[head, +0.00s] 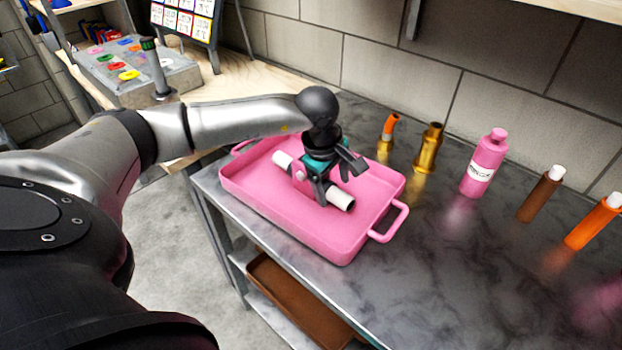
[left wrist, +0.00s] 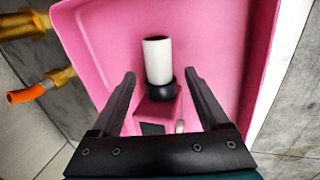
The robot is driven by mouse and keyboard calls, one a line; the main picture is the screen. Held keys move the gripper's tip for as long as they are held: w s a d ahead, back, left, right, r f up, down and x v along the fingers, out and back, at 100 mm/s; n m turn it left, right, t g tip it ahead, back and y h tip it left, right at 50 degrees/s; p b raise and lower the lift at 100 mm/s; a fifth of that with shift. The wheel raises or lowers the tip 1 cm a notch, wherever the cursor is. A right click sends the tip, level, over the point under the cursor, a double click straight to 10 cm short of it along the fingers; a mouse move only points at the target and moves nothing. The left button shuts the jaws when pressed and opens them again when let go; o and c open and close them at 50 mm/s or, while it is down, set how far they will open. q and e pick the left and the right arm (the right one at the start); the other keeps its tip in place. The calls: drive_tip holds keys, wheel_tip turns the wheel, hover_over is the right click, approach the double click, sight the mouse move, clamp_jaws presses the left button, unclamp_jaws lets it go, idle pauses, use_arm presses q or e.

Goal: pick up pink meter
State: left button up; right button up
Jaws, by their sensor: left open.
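The pink meter lies in the pink tray (head: 247,190); its pink body (left wrist: 157,113) carries a dark square face and a black collar. White tube ends stick out on both sides, and one white end (head: 341,199) shows in the head view. The gripper hides much of the body there. My left gripper (head: 337,180) is open above the meter inside the tray. In the left wrist view, the left gripper (left wrist: 160,75) has one finger on each side of the meter, with gaps visible. My right gripper is not in view.
The tray walls and handle (head: 391,224) surround the meter. Brass fittings (head: 428,148), a pink bottle (head: 484,164), a brown bottle (head: 540,194) and an orange bottle (head: 592,222) stand along the wall. The dark counter's front right (head: 450,290) is clear.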

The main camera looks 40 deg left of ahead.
use_arm(q)
drive_tip(key=x, duration=0.2)
drive_tip(key=shift+w+f, duration=0.1)
drive_tip(key=shift+f, duration=0.2)
clamp_jaws()
idle(0.4)
drive_tip(key=shift+r, duration=0.1)
